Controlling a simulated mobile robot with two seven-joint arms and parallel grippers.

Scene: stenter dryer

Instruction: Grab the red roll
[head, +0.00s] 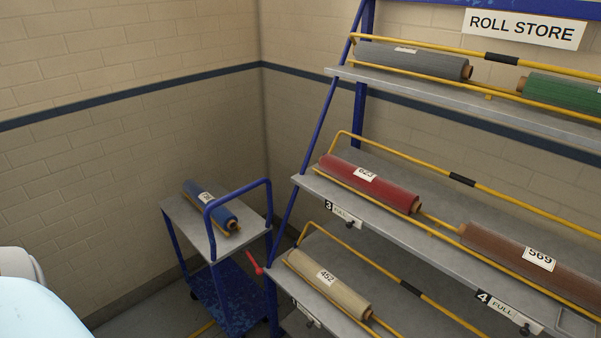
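The red roll (368,184) lies on the middle shelf (391,227) of the rack, at the shelf's left end. It bears a white label that seems to read 623, and its brown core end shows at the right. A yellow rail runs behind it and another along its front. Neither of my grippers is in the head view, so whether they are open or shut is hidden.
A brown roll (500,257) lies right of it; a beige roll (327,283) lies below. Grey (420,60) and green (560,94) rolls lie above. A trolley (190,222) with a blue roll (209,204) stands left of the rack. A pale rounded shape fills the lower left corner.

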